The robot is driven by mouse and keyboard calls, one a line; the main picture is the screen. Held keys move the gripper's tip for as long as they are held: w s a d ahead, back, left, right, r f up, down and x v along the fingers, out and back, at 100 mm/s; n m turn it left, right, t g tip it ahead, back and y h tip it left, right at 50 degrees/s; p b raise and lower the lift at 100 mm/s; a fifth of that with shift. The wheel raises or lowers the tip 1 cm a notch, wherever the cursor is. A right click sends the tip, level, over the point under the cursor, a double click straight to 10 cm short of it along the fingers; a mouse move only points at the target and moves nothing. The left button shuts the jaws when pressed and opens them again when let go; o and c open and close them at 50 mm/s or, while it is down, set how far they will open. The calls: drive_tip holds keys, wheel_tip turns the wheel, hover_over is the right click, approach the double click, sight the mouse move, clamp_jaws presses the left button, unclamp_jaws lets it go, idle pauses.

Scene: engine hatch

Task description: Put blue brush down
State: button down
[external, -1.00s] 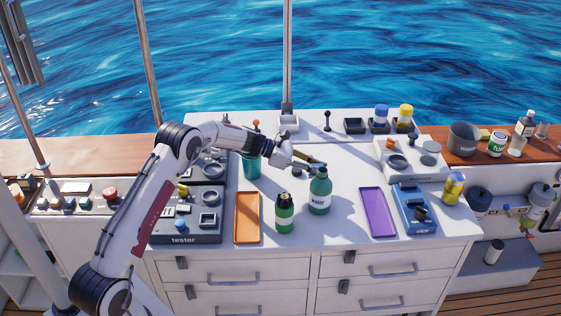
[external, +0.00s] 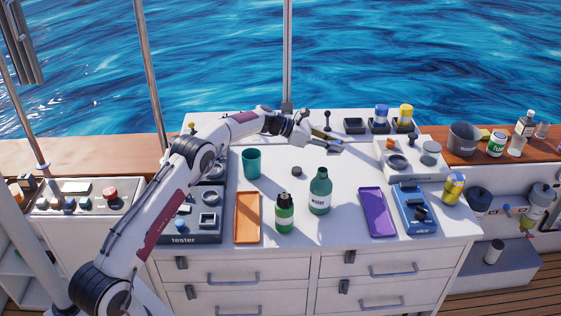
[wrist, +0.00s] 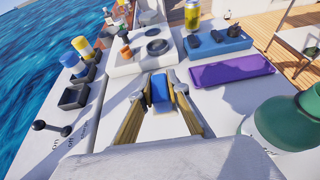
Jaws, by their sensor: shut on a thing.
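My gripper (external: 337,147) is above the back right part of the white worktop, left of the grey panel of dials. In the wrist view, its two yellowish fingers (wrist: 157,86) are shut on the blue brush (wrist: 160,88), whose blue part shows between the fingertips. The rest of the brush is hidden or too small to make out. Pale worktop shows below it, and I cannot tell whether the brush touches it.
A green water bottle (external: 320,192) and a smaller green bottle (external: 284,213) stand in front. An orange tray (external: 247,217), a purple tray (external: 377,212) and a teal cup (external: 252,163) are around. Black holders (external: 380,126) line the back. The worktop's middle is mostly clear.

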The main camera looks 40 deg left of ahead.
idle(0.6)
drive_tip(key=shift+f, duration=0.1)
hover_over(332, 176)
drive_tip(key=shift+w+f, duration=0.1)
drive_tip(key=shift+f, duration=3)
drive_tip(key=shift+f, duration=1.85)
drive_tip(key=shift+f, duration=0.15)
drive_tip(key=c, duration=2)
unclamp_jaws()
drive_tip(key=shift+o, duration=0.2)
drive_tip(key=shift+v, duration=3.85)
